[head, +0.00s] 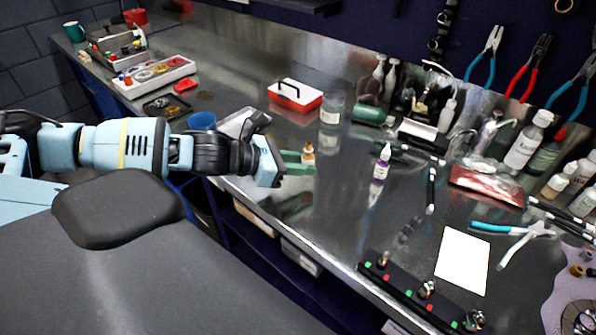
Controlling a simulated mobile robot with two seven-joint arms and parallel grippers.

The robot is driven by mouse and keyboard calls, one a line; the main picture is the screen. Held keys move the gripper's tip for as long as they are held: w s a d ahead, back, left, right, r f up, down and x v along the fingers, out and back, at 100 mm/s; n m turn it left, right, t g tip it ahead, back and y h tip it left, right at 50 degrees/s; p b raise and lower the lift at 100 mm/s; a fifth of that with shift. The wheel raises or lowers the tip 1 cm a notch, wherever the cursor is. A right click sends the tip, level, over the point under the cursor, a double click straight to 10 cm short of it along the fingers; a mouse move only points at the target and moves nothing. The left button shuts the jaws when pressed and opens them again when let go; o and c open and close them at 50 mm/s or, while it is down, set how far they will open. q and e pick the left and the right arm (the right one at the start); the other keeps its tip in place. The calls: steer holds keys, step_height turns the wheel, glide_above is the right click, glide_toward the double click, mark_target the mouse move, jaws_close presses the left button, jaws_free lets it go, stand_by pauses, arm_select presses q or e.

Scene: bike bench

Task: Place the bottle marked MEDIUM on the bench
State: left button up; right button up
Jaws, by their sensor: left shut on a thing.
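My left gripper (303,163) reaches in from the left over the front part of the metal bench (330,225). Its greenish fingers are shut on a small bottle with an orange-brown top (308,153); the fingers hide its lower part. I cannot tell whether this bottle touches the bench. A small bottle with purple contents and a white nozzle (380,165) stands upright on the bench to the right, apart from the gripper. The markings on both bottles are too small to read. My right gripper is not in view.
A clear jar (332,110) and a red and white case (295,96) stand behind the gripper. A white sheet (462,261), a black rail with knobs (425,291) and pliers (515,235) lie to the right. Several bottles crowd the back right. The bench before the purple bottle is clear.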

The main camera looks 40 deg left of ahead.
mark_target(299, 183)
arm_select(q)
steer(key=shift+w+a+r, duration=0.1)
steer(key=shift+w+a, duration=0.2)
steer(key=shift+a, duration=0.05)
steer(key=shift+s+f, duration=0.1)
steer(key=shift+f, duration=0.9)
steer(key=shift+f+p, duration=0.35)
steer(key=shift+f, duration=0.45)
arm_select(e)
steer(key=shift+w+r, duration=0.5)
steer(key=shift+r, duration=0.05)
arm_select(q)
steer(key=shift+f, duration=0.15)
steer(key=shift+f, duration=0.1)
steer(key=o, duration=0.8)
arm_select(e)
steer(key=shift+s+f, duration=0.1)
